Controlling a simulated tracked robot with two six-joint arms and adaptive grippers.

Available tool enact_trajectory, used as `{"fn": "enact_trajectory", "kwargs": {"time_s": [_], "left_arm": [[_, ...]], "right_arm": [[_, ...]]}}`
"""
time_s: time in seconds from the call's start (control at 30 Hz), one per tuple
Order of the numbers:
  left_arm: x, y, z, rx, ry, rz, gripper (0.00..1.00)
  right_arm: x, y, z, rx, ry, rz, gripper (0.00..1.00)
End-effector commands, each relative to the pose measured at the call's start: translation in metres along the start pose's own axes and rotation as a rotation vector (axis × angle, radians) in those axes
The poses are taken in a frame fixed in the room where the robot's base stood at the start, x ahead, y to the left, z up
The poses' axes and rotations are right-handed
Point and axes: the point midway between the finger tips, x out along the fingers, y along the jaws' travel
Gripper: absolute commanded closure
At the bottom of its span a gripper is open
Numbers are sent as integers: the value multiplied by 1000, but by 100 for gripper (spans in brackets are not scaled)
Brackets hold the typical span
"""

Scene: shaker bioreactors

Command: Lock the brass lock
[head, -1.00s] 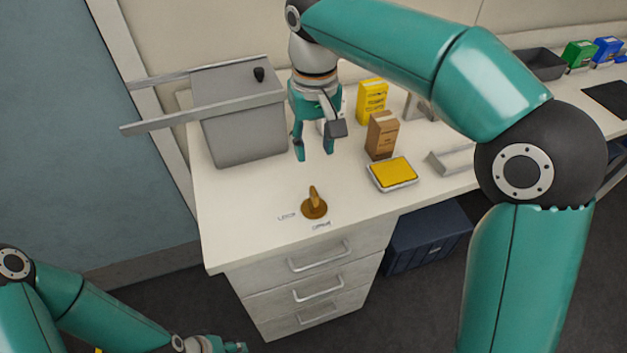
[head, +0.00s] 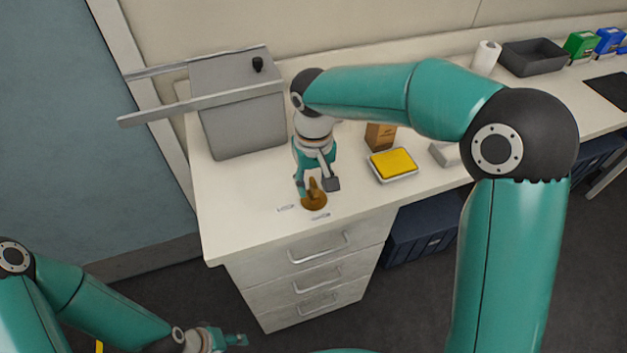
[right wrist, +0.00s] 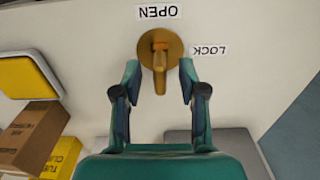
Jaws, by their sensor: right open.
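The brass lock (head: 313,203), a round plate with an upright handle, is on the white bench top near its front edge. It also shows in the right wrist view (right wrist: 173,45), where its handle lies along the line from the OPEN label toward my gripper. The LOCK label (head: 286,208) is left of the plate and the OPEN label (head: 320,216) is in front of it. My right gripper (head: 316,186) is open just behind the lock; in the right wrist view its fingertips (right wrist: 159,72) are on either side of the handle, apart from it. My left gripper (head: 236,340) is low at the bottom, its opening unclear.
A grey box (head: 240,120) with two projecting rails stands behind on the left. A tray with a yellow top (head: 393,164) and a brown carton (head: 379,136) are to the right. Drawers (head: 318,270) are below the bench edge. The bench around the lock is clear.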

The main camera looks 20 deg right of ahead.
Motion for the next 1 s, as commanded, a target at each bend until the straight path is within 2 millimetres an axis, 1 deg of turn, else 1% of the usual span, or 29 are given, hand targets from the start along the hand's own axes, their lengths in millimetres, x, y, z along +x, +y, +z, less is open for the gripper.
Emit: {"fn": "enact_trajectory", "kwargs": {"time_s": [0.13,0.17,0.4,0.67,1.0], "left_arm": [[0,0,0,0,0,0,51],[0,0,0,0,0,0,51],[0,0,0,0,0,0,51],[0,0,0,0,0,0,51],[3,-1,0,0,0,0,51]], "right_arm": [[0,0,0,0,0,0,58],[0,0,0,0,-1,0,60],[0,0,0,-1,-1,0,100],[0,0,0,-1,-1,0,100],[6,-1,0,-2,-3,1,100]]}}
